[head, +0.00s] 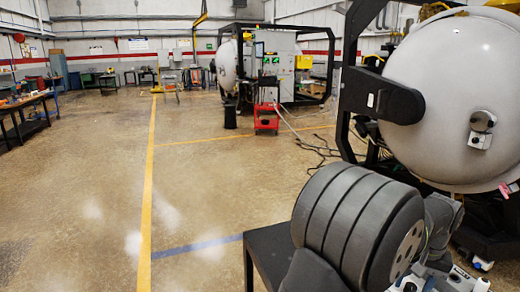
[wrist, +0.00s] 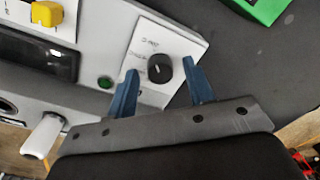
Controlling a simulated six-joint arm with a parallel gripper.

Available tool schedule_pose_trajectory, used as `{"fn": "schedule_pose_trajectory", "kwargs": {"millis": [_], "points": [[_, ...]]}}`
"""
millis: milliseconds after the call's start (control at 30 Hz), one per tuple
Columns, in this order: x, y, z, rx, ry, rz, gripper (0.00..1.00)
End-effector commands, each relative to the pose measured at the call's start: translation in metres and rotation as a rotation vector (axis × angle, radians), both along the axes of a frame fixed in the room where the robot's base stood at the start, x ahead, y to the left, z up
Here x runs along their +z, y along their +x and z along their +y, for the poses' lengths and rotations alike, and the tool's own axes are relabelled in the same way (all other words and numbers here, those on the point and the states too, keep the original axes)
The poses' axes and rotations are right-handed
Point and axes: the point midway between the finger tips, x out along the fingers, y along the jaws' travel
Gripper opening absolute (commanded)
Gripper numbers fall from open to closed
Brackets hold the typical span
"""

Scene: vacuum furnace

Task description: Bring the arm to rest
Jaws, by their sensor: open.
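In the wrist view my gripper (wrist: 160,67) has two blue fingers spread apart, with nothing held between them. A black rotary knob (wrist: 160,68) on a white label plate shows between the fingertips. I cannot tell how far the fingertips are from the knob or whether they touch the panel. The plate is on a light grey control box (wrist: 190,35). In the head view I cannot make out my gripper; large dark grey rounded parts fill the lower right.
The control box also has a yellow button (wrist: 47,14), a green button (wrist: 105,82) and a white lever (wrist: 42,135). A green object (wrist: 262,8) lies beside it. In the head view a large grey furnace door (head: 450,95) stands at right. Open floor (head: 80,190) lies at left.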

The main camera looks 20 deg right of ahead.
Motion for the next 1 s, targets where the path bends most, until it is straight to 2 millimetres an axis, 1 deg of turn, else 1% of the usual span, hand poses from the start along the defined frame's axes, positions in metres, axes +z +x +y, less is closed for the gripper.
{"fn": "schedule_pose_trajectory", "kwargs": {"millis": [200,333,500,767,800,867,1000], "points": [[0.0,0.0003,-0.0002,0.16,-0.001,0.001,0.48],[0.0,0.0005,-0.0003,0.226,-0.001,0.0,0.48],[0.0,0.0004,-0.0002,0.267,-0.001,0.0,0.48],[0.0,0.0005,-0.0001,0.273,0.0,0.0,0.48],[0.0,0.0005,-0.0001,0.272,0.0,0.0,0.52],[0.0,0.0005,-0.0001,0.272,0.0,0.0,0.64],[0.0,0.0005,-0.0001,0.272,-0.001,-0.001,0.91]]}}
